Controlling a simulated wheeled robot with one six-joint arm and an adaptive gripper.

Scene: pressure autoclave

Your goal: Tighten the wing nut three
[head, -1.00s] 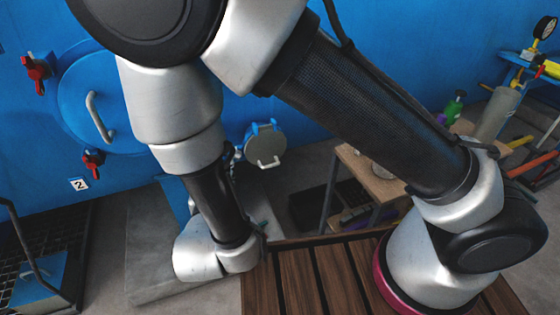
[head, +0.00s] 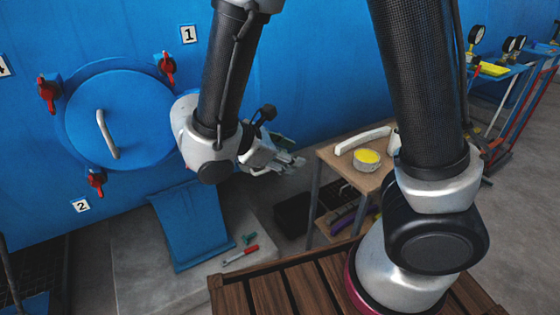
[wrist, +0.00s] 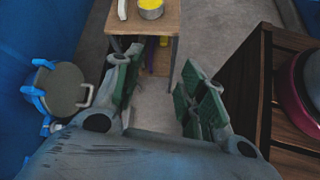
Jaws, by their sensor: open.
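The round blue autoclave door (head: 118,125) with a pale bar handle is on the blue wall at the left of the head view. Red wing nuts sit around its rim: upper left (head: 47,92), upper right (head: 167,68), and lower left (head: 96,182). No number 3 label shows; my arm covers the door's lower right edge, so a nut there may be hidden. My gripper (head: 285,165) is right of the door, apart from it. In the wrist view my gripper (wrist: 158,85) is open and empty, with floor between its fingers.
Number labels 1 (head: 188,34) and 2 (head: 80,205) are on the wall. A small grey hatch (wrist: 65,88) with blue clamps is left of my gripper. A wooden table (head: 375,180) holds a yellow-topped tin (head: 367,160). A blue slanted panel (head: 190,225) stands below the door.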

